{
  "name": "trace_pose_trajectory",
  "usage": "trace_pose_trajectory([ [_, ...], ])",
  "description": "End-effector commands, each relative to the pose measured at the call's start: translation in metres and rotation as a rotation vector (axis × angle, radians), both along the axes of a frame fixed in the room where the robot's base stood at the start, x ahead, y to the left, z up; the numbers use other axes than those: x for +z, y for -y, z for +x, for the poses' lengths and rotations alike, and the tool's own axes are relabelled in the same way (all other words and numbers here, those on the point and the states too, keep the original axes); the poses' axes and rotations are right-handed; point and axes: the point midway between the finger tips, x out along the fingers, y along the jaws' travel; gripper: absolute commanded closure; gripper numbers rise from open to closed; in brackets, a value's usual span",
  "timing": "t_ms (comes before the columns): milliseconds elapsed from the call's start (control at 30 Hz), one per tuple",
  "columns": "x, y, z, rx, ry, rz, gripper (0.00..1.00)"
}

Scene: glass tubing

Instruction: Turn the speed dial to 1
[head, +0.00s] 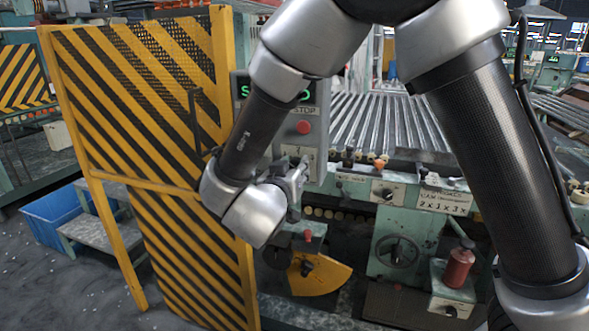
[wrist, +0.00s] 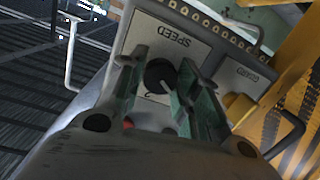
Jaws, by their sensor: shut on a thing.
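The speed dial (wrist: 160,75) is a round black knob on a pale plate lettered SPEED (wrist: 172,30), upside down in the wrist view. A digit that looks like 2 shows just below the knob; its pointer setting is too small to read surely. My gripper (wrist: 158,88) is shut on the dial, with one green-grey finger on each side of it. In the head view my gripper (head: 294,178) is at the lower part of the grey control panel (head: 318,112), and the dial is hidden behind it.
The panel has a red stop button (head: 303,127) and a green display (head: 304,95) partly covered by my arm. A yellow-and-black striped guard (head: 140,110) stands close at left. A yellow knob (wrist: 240,107) sits beside the dial plate. Metal rollers (head: 375,120) lie behind.

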Motion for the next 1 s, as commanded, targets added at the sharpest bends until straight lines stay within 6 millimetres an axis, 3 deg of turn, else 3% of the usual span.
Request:
trace_pose_trajectory([
  [600,-0.0011,-0.0003,-0.0005,0.001,-0.017,-0.040,0.91],
  [633,-0.0011,-0.0003,-0.0005,0.001,-0.017,-0.039,0.62],
  [700,-0.0009,-0.0003,-0.0005,0.001,-0.017,-0.039,0.49],
  [1000,-0.0003,-0.0002,-0.0003,0.000,-0.015,-0.038,0.46],
])
